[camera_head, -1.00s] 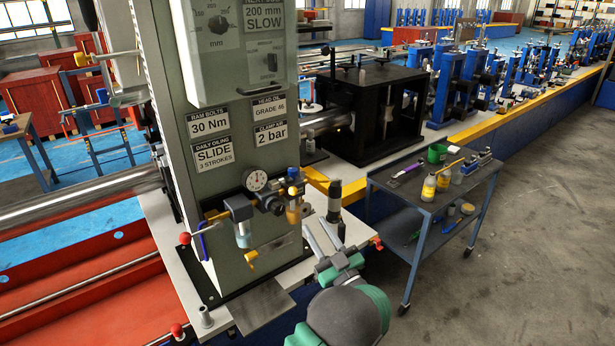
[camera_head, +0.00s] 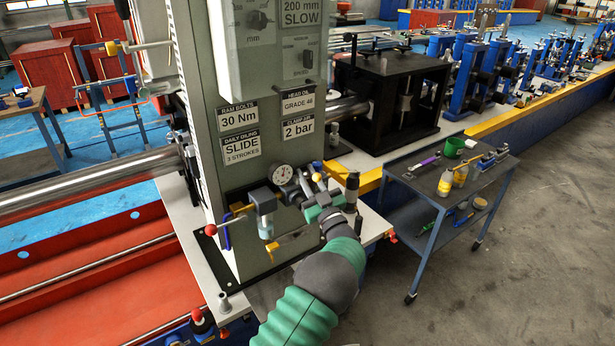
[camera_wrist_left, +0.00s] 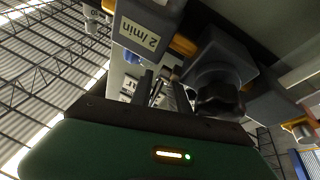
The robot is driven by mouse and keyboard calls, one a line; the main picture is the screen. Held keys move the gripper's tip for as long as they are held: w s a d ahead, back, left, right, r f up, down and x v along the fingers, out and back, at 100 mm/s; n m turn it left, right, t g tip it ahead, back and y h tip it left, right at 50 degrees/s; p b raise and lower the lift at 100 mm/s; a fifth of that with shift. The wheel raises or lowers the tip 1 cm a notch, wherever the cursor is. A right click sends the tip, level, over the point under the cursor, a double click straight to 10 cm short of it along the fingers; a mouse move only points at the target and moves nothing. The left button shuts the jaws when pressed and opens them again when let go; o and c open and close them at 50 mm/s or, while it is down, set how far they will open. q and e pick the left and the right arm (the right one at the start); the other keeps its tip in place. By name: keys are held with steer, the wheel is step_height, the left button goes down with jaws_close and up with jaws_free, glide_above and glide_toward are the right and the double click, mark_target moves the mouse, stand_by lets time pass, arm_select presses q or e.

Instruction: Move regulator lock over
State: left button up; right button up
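The regulator assembly, with a round gauge (camera_head: 284,174), a grey body (camera_head: 262,200) and a clear bowl (camera_head: 265,229), is mounted low on the front of the grey-green column. A blue loop (camera_head: 227,236) hangs at its left side, below a red-knobbed handle. I cannot tell for sure which part is the lock. My left gripper (camera_head: 315,188) is up at the right side of the regulator, beside its blue top (camera_head: 318,167). My right gripper is not in view.
A dark bottle-like cylinder (camera_head: 352,187) stands just right of my left gripper. A blue cart (camera_head: 418,178) with bottles and tools stands to the right. Open floor (camera_head: 530,250) lies beyond it.

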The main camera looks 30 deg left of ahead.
arm_select(q)
steer(key=shift+d, duration=1.15)
jaws_close()
steer(key=shift+s+a, duration=0.1)
steer(key=shift+a, duration=0.15)
steer(key=shift+d+r, duration=0.1)
